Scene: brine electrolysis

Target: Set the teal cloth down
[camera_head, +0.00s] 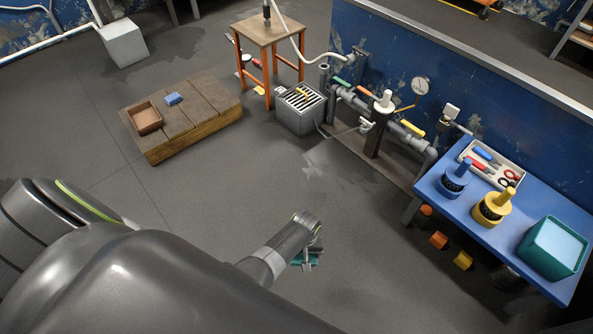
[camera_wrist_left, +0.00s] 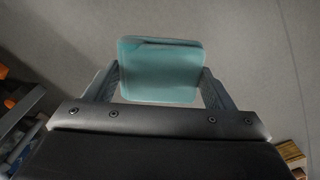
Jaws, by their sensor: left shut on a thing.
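My left gripper (camera_head: 308,258) is low over the bare floor, in the lower middle of the head view. It is shut on the teal cloth (camera_head: 295,262), and only a small part of the cloth shows there. In the left wrist view the teal cloth (camera_wrist_left: 160,72) is a folded, rounded square between the two fingers of my left gripper (camera_wrist_left: 160,85). Grey floor lies beyond it. I cannot tell whether the cloth touches the floor. My right gripper is not in view.
A blue table (camera_head: 438,200) at the right bears a teal tub (camera_head: 541,262), two spools and a tool tray (camera_head: 512,172). Orange and yellow blocks lie beneath it. A low wooden platform (camera_head: 205,115) and a grey drain box (camera_head: 301,122) stand further back. Floor between is clear.

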